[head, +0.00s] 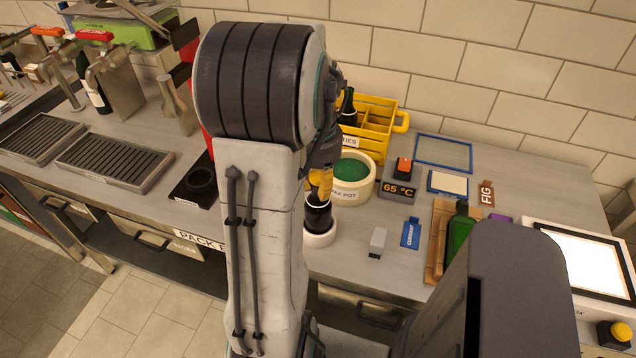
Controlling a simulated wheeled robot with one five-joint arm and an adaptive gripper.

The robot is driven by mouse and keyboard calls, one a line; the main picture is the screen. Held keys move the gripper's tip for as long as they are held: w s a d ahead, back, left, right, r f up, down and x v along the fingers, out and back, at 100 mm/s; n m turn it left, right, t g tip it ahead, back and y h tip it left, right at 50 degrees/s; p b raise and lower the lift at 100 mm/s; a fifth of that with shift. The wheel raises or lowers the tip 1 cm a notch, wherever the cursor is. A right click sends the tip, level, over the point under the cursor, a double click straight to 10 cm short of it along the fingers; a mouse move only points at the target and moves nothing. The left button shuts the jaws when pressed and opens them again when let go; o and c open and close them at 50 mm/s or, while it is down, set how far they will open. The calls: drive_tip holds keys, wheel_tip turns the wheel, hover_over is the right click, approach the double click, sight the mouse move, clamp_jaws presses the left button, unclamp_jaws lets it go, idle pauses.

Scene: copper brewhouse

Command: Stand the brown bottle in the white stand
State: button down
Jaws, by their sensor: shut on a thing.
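The brown bottle (318,216) is upright, dark, with a pale band round it. Its lower end is at the round white stand (320,240) near the counter's front; I cannot tell whether it rests fully inside or is just above the bottom. My gripper (320,184), with yellow and black parts showing, points down and is shut on the upper part of the bottle. My own arm hides the gripper's left side and part of the bottle and stand.
A white pot with green inside (351,190) stands just behind the bottle. A yellow crate (377,128) holding a bottle is farther back. A small grey block (377,242) and a blue tag (411,233) lie to the right. A green bottle (459,228) lies on a wooden rack (437,243).

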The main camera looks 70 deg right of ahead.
drive_tip(key=c, duration=0.9)
unclamp_jaws()
drive_tip(key=shift+f, duration=0.1)
